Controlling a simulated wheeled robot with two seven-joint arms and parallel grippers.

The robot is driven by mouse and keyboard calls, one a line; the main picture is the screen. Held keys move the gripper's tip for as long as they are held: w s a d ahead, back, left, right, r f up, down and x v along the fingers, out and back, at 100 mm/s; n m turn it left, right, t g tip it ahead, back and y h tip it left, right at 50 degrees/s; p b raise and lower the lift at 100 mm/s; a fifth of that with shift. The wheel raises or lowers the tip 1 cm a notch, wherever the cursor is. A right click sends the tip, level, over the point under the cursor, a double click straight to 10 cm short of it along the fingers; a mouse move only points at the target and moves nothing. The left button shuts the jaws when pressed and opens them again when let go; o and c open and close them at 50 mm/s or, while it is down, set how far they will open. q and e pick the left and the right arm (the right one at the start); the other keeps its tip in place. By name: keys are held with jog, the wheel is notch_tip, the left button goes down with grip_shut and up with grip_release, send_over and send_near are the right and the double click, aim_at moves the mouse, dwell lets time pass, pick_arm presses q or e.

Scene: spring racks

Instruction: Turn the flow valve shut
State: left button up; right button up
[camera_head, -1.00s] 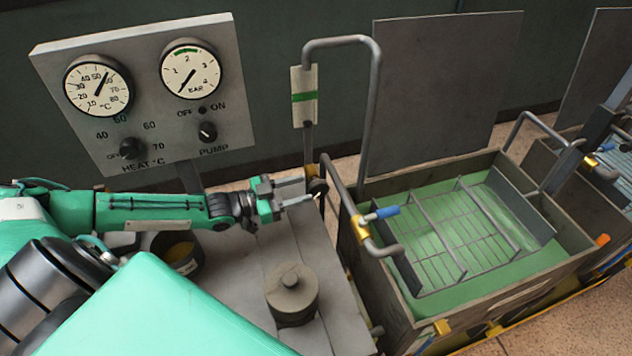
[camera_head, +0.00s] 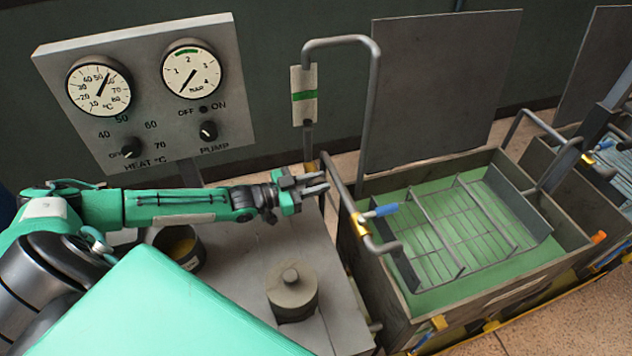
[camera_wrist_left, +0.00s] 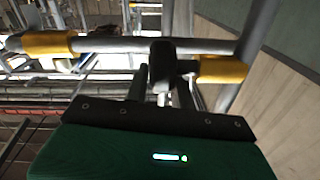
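A pipe (camera_head: 340,190) runs along the near edge of the tank and carries a yellow valve body (camera_head: 359,225) with a blue lever (camera_head: 381,211). My left gripper (camera_head: 319,183) is left of this lever, near the pipe's upper end. Its fingers look apart. In the left wrist view, the fingers (camera_wrist_left: 163,88) point at a dark block-like part (camera_wrist_left: 160,53) on the pipe, between two yellow fittings (camera_wrist_left: 47,43) (camera_wrist_left: 222,70). I cannot tell whether they touch it. No label shows which part is the flow valve. My right gripper is not in view.
A panel (camera_head: 160,165) with two dials and HEAT and PUMP knobs stands at the left. A lidded round pot (camera_head: 292,290) stands on the grey bench top. A tank (camera_head: 590,225) with green liquid and a wire rack lies to the right. A bent pipe (camera_head: 372,110) rises behind the gripper.

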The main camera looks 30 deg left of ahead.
pick_arm(q)
jog(key=shift+r+g+y+p, duration=0.3)
jog(key=shift+p, duration=0.55)
jog(key=g+y+p, duration=0.1)
jog(key=p, duration=0.2)
jog(key=g+y+p, duration=0.1)
jog(key=p, duration=0.2)
jog(key=w+g+y+p, duration=0.1)
jog(key=g+p, duration=0.1)
jog(key=p, duration=0.1)
jog(key=shift+d+r+y+p, duration=0.1)
jog(key=shift+d+y+p, duration=0.2)
jog(key=shift+g+p, duration=0.3)
jog(key=shift+p, duration=0.2)
jog(key=shift+f, duration=0.3)
jog(key=shift+y, duration=0.3)
jog(key=o, duration=1)
jog(key=shift+c, duration=0.2)
